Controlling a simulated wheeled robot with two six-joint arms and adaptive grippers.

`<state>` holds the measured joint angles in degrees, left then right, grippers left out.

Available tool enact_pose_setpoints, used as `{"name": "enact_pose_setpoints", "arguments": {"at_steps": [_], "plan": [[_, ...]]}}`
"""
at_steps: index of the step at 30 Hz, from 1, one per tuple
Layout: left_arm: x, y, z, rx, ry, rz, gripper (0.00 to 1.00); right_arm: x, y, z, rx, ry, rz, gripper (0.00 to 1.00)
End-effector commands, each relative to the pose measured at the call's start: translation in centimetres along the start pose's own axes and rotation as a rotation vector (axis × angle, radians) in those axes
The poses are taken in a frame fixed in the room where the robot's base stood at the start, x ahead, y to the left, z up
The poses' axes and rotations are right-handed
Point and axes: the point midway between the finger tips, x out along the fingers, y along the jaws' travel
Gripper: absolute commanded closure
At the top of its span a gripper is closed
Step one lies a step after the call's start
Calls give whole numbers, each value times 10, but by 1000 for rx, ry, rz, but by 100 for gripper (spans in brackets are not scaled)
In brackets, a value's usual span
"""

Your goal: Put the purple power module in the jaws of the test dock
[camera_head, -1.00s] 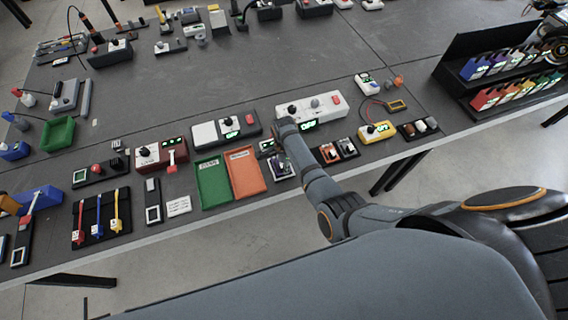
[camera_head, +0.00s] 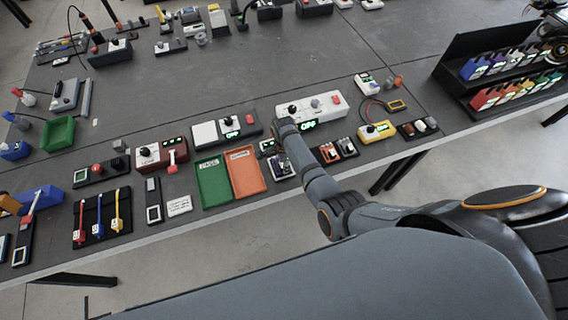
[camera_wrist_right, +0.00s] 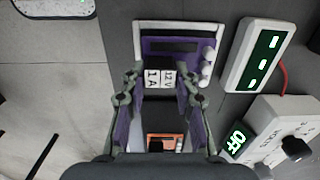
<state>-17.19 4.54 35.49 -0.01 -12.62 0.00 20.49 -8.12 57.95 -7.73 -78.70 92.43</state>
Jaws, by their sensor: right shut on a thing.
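The purple power module (camera_wrist_right: 178,47) shows in the right wrist view as a purple body with a dark slot and white label tiles. It overlaps the white frame of the test dock (camera_wrist_right: 177,28); I cannot tell whether it rests fully between the jaws. My right gripper (camera_wrist_right: 161,84) is shut on the module, its fingertips either side of the labels. In the head view the dock (camera_head: 281,171) lies right of the orange tray, and my right gripper (camera_head: 282,157) reaches down at it, partly hiding the module. My left gripper is out of view.
A small green-lit readout (camera_wrist_right: 260,57) stands close right of the dock in the wrist view. A white device with an OFF display (camera_wrist_right: 237,140) is below it. Orange modules (camera_head: 330,152) lie right of my arm. Green (camera_head: 213,201) and orange (camera_head: 247,192) trays are left.

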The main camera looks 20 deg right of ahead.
Motion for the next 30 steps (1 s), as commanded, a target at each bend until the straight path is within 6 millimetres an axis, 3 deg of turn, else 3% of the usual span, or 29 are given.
{"name": "enact_pose_setpoints", "arguments": {"at_steps": [30], "plan": [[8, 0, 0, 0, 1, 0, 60, 15, 0, 0, 0, 0, 0, 100]]}}
